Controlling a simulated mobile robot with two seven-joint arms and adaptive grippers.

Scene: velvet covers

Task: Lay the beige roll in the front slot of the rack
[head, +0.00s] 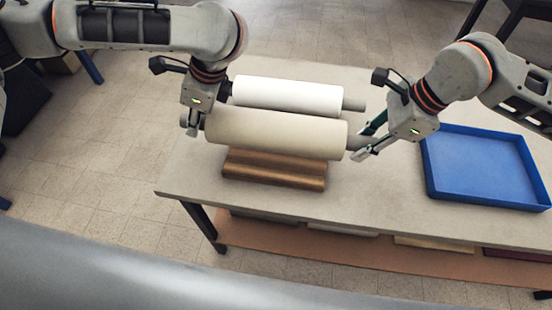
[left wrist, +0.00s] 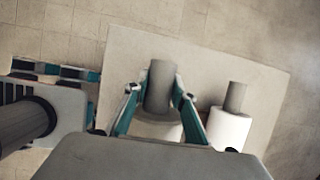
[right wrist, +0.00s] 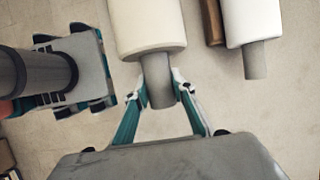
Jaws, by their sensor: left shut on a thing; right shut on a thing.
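The beige roll (head: 275,133) is level, held by its two grey core ends. My left gripper (head: 194,124) is shut on its left core end, which shows between the fingers in the left wrist view (left wrist: 159,86). My right gripper (head: 367,142) is shut on its right core end, which shows in the right wrist view (right wrist: 159,82). The brown rack (head: 272,175) shows below and in front of the beige roll, its front trough empty where visible. The beige roll looks raised above it and hides the rack's middle. A white roll (head: 287,95) lies behind, seemingly at the rack's back.
A blue tray (head: 488,203) stands on the right of the grey table (head: 390,225). The table's front edge is close to the rack. A lower shelf (head: 300,255) holds several flat things. The tabletop between rack and tray is mostly clear.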

